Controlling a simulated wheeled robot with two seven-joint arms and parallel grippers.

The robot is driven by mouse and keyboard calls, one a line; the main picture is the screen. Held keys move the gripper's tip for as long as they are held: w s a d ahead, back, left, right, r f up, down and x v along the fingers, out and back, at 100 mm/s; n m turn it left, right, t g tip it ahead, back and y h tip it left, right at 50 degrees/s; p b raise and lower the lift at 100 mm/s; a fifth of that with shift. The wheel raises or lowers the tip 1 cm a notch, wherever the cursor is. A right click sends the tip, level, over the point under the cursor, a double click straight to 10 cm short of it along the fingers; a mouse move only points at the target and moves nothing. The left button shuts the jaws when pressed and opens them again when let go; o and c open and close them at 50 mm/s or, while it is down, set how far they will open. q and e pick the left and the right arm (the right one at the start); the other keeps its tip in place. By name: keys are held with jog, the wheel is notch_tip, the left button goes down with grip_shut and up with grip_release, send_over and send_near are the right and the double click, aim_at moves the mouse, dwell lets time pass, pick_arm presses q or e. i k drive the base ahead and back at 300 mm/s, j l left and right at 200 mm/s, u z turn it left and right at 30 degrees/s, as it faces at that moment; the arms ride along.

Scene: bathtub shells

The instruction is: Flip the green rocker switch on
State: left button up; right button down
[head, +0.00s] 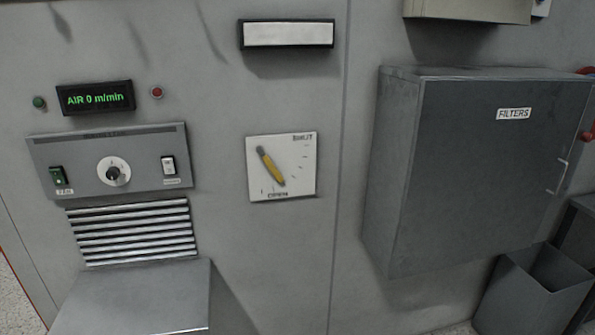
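The green rocker switch (58,177) is at the left end of a grey control panel (90,155) on the wall, in the left part of the head view. A small white label (65,191) sits just under it, too small to read surely. I cannot tell the rocker's position from its tilt. The display (95,98) above the panel reads "AIR 0 m/min" in green. Neither of my grippers is in view.
The panel also holds a round knob (113,171) and a white rocker switch (169,165). A vent grille (133,231) and a metal ledge (140,298) are below. A yellow-handled dial plate (300,175) and a grey FILTERS cabinet (470,180) are to the right.

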aim_at(58, 177)
jog(key=u, duration=1.4)
